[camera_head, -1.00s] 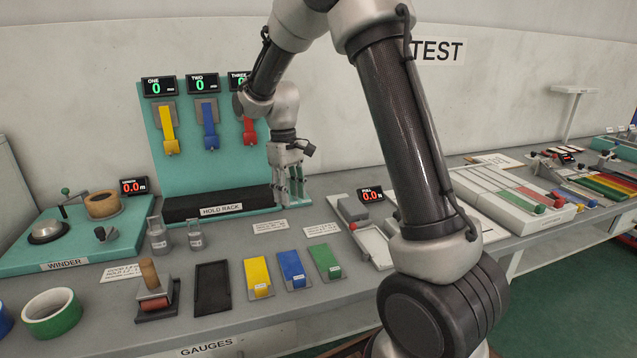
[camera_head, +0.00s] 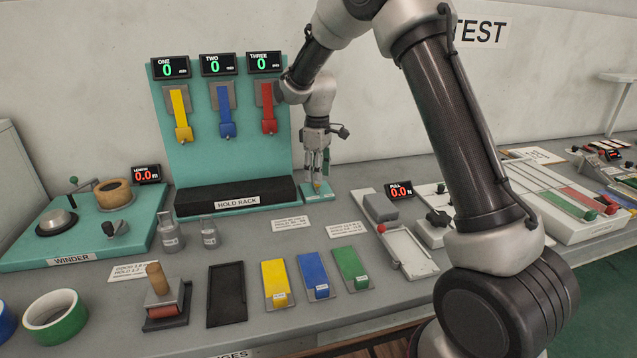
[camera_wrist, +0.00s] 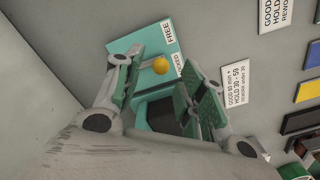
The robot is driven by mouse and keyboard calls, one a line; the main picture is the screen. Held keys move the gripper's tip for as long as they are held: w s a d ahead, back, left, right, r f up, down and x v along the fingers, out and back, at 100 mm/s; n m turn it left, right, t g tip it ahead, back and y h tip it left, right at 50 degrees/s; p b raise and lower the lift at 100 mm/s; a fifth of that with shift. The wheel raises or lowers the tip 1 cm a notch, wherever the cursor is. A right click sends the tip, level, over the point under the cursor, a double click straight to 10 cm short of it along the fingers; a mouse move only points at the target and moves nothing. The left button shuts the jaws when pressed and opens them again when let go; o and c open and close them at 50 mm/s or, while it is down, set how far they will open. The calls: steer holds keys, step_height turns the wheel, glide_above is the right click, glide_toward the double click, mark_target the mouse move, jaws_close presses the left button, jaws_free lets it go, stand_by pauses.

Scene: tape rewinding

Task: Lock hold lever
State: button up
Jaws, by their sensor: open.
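The hold lever shows as a yellow ball knob (camera_wrist: 160,66) on a small teal base (camera_wrist: 122,45) with FREE and LOCKED labels. In the wrist view the knob appears between my fingers, beside the LOCKED label (camera_wrist: 179,63); the lever's exact setting cannot be told. My gripper (camera_wrist: 163,73) is open and points down over the base, its green-padded fingers on either side of the knob. Whether a finger touches the knob is unclear. In the head view my gripper (camera_head: 317,182) stands low over the teal base (camera_head: 322,194), just right of the hold rack.
The teal hold rack (camera_head: 184,158) carries yellow, blue and red hanging strips under three displays reading 0. Label cards (camera_head: 290,223) lie in front of the lever base. A grey block (camera_head: 380,207) and a PULL display (camera_head: 400,190) stand to the right.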

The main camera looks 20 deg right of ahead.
mark_target(311, 193)
steer(key=shift+f, duration=1.9)
steer(key=shift+c, duration=0.2)
jaws_close()
steer(key=shift+w+a+m, duration=0.1)
steer(key=shift+a+m, duration=0.45)
steer(key=shift+m, duration=0.55)
steer(key=shift+w+a+m, duration=0.1)
steer(key=shift+a+m, duration=0.4)
steer(key=shift+m, duration=0.6)
steer(key=shift+o, duration=0.2)
jaws_free()
